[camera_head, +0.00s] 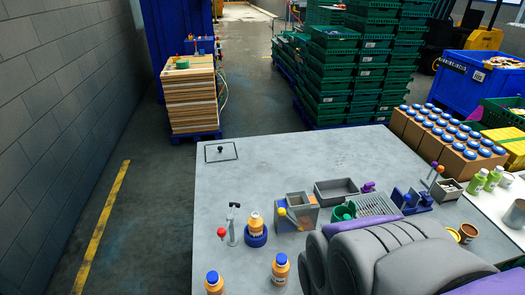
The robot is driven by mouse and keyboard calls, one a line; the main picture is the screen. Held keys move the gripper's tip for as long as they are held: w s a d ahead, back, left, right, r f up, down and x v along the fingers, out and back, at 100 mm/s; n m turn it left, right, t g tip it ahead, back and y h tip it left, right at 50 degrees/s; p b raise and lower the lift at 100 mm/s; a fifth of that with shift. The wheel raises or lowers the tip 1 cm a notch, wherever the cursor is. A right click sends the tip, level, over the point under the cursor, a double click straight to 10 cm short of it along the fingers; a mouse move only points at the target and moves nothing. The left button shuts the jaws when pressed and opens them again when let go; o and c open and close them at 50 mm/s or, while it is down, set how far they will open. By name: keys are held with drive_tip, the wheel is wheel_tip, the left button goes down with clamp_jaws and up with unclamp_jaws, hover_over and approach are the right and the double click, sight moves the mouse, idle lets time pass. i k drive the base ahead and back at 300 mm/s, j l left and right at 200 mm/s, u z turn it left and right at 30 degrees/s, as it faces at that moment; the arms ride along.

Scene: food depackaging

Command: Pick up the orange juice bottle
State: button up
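Three orange juice bottles show on the grey table (270,165). One bottle (256,226) stands upright in a round blue holder (256,240) and has no blue cap on top. A second bottle (280,270) with a blue cap stands nearer the front. A third blue-capped bottle (214,286) is at the bottom edge, partly cut off. A grey, rounded part of my own body fills the lower right. The fingers of my gripper do not show.
A red-knobbed clamp (232,226) stands left of the holder. A grey box (298,213), a grey tray (336,190) and a blue fixture (411,200) stand to the right. Boxes of blue-capped bottles (466,160) line the right edge.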

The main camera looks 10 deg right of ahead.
sight(255, 222)
drive_tip(key=z, duration=0.85)
drive_tip(key=k+j+u, duration=0.15)
drive_tip(key=j, duration=0.2)
drive_tip(key=k+j+u, duration=0.15)
drive_tip(key=j, duration=0.25)
drive_tip(key=i+j+z, duration=0.1)
drive_tip(key=j, duration=0.2)
drive_tip(key=i+j+z, duration=0.1)
drive_tip(key=j, duration=0.25)
drive_tip(key=i, duration=0.1)
